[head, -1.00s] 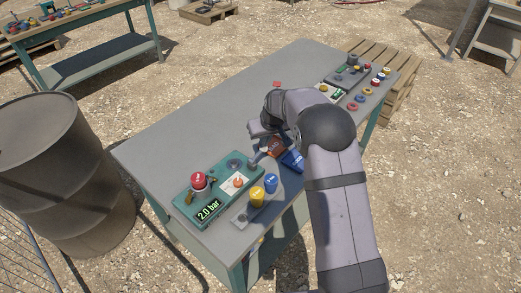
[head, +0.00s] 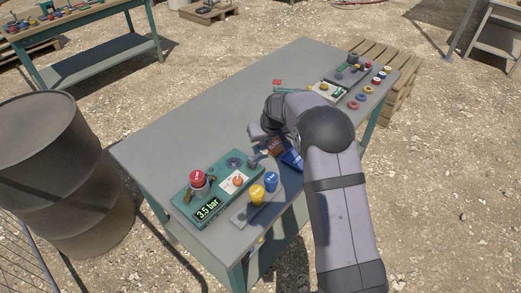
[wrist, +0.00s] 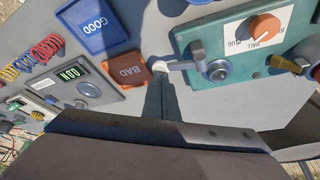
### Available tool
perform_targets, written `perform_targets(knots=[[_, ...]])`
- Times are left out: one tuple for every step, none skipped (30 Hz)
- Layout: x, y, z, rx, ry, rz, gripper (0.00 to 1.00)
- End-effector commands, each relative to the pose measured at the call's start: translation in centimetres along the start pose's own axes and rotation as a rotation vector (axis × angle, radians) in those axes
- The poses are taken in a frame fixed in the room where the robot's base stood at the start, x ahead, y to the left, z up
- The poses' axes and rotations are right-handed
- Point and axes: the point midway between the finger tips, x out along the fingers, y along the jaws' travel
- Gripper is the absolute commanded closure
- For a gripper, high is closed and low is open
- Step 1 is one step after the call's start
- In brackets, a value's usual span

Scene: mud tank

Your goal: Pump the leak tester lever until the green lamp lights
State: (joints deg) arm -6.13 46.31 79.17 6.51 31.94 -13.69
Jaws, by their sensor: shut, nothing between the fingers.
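The leak tester is a teal box (head: 212,186) at the near left of the table. Its display (head: 207,210) reads 3.5 bar, and an orange dial (head: 238,181) sits on a white plate. In the wrist view its grey lever (wrist: 190,65) runs left from a round pivot to a pale tip. My gripper (wrist: 160,75) is shut and empty, its fingertips at that tip; I cannot tell whether they touch. In the head view my gripper (head: 256,157) is at the tester's right end, partly hiding the lever. I cannot make out a lit green lamp.
A red-capped part (head: 197,180) sits on the tester. Yellow (head: 257,195) and blue (head: 271,181) parts stand in front. The table's back middle (head: 220,110) is clear.

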Motion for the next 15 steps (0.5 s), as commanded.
perform_targets(knots=[[0.02, -0.04, 0.13, 0.0, -0.004, -0.001, 1.0], [0.02, -0.04, 0.13, 0.0, -0.004, -0.001, 1.0], [0.02, -0.04, 0.13, 0.0, -0.004, -0.001, 1.0], [0.01, -0.04, 0.13, 0.0, -0.004, -0.001, 1.0], [0.01, -0.04, 0.14, 0.0, -0.004, -0.001, 1.0], [0.01, -0.04, 0.14, 0.0, -0.004, -0.001, 1.0], [0.0, -0.05, 0.14, 0.0, -0.005, -0.001, 1.0], [-0.03, -0.05, 0.13, 0.0, -0.005, -0.001, 1.0], [-0.09, -0.05, 0.1, 0.0, -0.005, -0.001, 1.0], [-0.15, -0.05, 0.08, 0.0, -0.005, -0.001, 1.0], [-0.24, -0.05, 0.04, 0.0, -0.005, -0.001, 1.0], [-0.38, -0.05, -0.02, 0.0, -0.005, -0.001, 1.0], [-0.51, -0.05, -0.08, 0.0, -0.004, -0.001, 1.0], [-0.66, -0.05, -0.14, 0.0, -0.004, -0.001, 1.0], [-0.87, -0.04, -0.23, 0.0, -0.004, -0.001, 1.0]])
